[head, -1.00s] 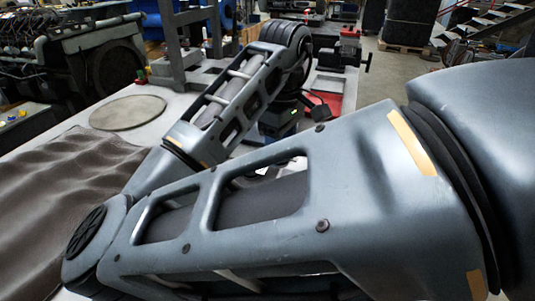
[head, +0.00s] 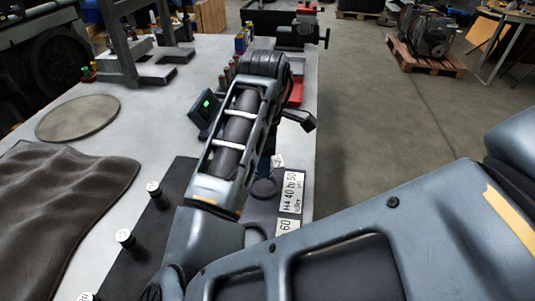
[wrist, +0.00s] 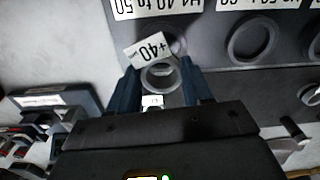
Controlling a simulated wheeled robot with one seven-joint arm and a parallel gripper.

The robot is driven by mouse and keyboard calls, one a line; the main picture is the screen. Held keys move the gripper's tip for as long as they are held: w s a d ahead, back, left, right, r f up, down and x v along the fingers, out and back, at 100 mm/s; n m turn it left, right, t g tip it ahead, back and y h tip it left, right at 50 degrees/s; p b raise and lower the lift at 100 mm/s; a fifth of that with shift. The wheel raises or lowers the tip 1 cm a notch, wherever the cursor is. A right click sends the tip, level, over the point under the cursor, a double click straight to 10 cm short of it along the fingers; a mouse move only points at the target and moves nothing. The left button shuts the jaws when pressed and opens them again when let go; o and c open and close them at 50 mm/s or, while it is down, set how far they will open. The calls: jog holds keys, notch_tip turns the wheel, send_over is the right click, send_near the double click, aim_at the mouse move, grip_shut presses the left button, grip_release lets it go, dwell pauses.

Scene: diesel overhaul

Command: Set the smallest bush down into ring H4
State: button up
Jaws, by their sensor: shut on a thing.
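My gripper (wrist: 160,92) is shut on a small metal bush (wrist: 160,77), held between its two blue fingers. A white tag (wrist: 149,48) reading +40 stands by the bush's far side. In the wrist view the bush overlaps the grey board just below the H4 40 to 50 label (wrist: 170,8). The bush and tag hide most of the spot under that label, so I cannot tell whether the bush touches ring H4. In the head view the H4 label (head: 290,198) shows right of my arm, beside a dark ring (head: 263,188).
A neighbouring empty ring (wrist: 252,40) lies right of the bush in the wrist view. Dark posts with white tops (head: 126,238) stand left of my arm. A brown mat (head: 60,205) and a round plate (head: 78,118) lie further left.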

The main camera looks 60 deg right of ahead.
jog(key=shift+f+b, duration=2.1)
jog(key=shift+f, duration=0.7)
jog(key=shift+f, duration=0.15)
jog(key=o, duration=1.1)
jog(key=shift+o, duration=0.2)
notch_tip(320, 180, up, 8)
jog(key=p, duration=0.1)
